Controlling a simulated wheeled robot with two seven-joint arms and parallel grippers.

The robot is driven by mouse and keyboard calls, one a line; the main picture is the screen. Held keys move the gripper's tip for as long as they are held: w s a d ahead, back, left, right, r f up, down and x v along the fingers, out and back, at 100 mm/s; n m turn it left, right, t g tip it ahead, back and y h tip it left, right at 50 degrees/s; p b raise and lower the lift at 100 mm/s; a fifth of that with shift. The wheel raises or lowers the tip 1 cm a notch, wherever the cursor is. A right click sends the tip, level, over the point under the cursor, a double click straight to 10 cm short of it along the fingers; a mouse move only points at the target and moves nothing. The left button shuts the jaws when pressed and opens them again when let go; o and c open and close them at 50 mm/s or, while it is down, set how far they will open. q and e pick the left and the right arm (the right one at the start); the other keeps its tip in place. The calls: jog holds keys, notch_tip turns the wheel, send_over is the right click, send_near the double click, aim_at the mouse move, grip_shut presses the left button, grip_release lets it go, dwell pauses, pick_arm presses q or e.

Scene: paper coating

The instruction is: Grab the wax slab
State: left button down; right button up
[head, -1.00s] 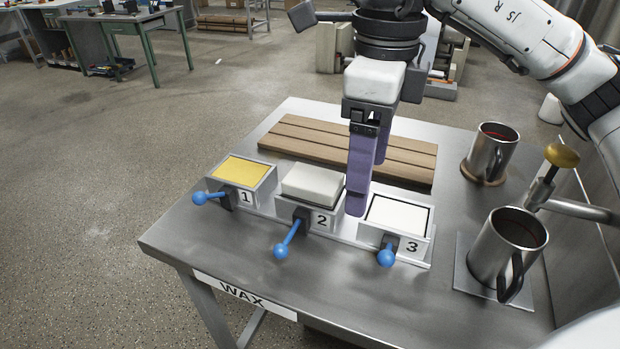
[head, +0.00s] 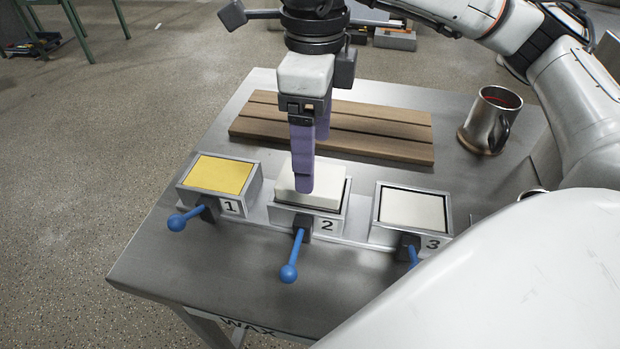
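The wax slab (head: 330,179) is a thick white block in the mold marked 2 (head: 275,214), standing above its rim. My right gripper (head: 311,166), with two purple fingers pointing down, is over this slab. Its fingers are apart, one nearer the camera and one farther back. The near finger covers part of the slab's left half, its tip by the front edge. I cannot tell whether it touches. The far fingertip is not clearly seen. Mold 1 (head: 182,198) holds a yellow fill and mold 3 (head: 376,238) a flat white fill. My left gripper is not in view.
A slatted wooden board (head: 385,138) lies behind the molds. A metal mug (head: 487,122) stands at the back right of the metal table (head: 150,262). Blue-knobbed levers (head: 289,273) stick out in front of the molds. My white arm parts cover the lower right.

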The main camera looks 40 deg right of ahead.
jog(key=f, duration=0.5)
jog(key=shift+a, duration=0.2)
jog(key=shift+r, duration=0.1)
jog(key=c, duration=1.2)
